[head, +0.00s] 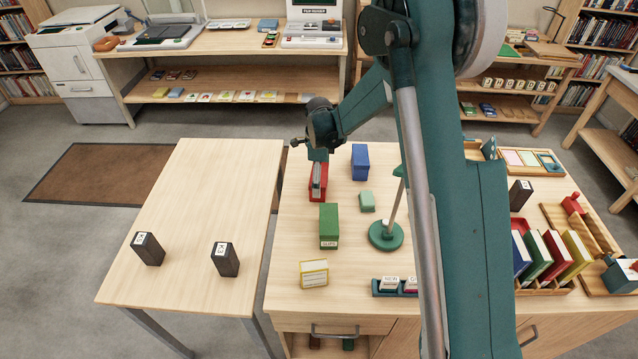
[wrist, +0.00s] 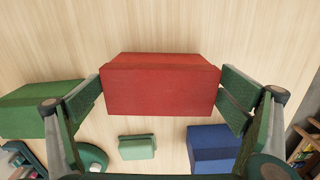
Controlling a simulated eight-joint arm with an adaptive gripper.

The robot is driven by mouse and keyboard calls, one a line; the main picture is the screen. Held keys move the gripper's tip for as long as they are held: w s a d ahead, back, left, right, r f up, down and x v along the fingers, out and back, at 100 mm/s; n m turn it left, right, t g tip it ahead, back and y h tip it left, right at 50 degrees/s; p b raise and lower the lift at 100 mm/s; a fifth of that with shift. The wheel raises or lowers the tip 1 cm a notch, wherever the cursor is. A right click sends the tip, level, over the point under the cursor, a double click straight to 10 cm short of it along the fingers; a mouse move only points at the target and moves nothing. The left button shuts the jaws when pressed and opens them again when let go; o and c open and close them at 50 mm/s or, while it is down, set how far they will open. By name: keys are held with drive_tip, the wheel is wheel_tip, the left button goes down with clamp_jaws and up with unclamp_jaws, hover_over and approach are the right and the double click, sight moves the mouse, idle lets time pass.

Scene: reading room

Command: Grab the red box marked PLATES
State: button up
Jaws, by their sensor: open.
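The red box (head: 318,194) stands on the wooden table, near its left edge and towards the back. No lettering on it can be read in either view. In the wrist view the red box (wrist: 160,88) fills the space between my fingers. My gripper (head: 317,172) is above and around the box, pointing down. In the wrist view my gripper (wrist: 160,98) is open, with one green pad at each end of the box. The pads look very close to the box ends; I cannot tell whether they touch.
A green round-based stand (head: 386,236) is to the right. The left table (head: 190,215) is mostly clear, with two black blocks.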

idle(0.3)
drive_tip(key=c, duration=1.2)
drive_tip(key=shift+r+p, duration=0.4)
drive_tip(key=shift+r, duration=4.6)
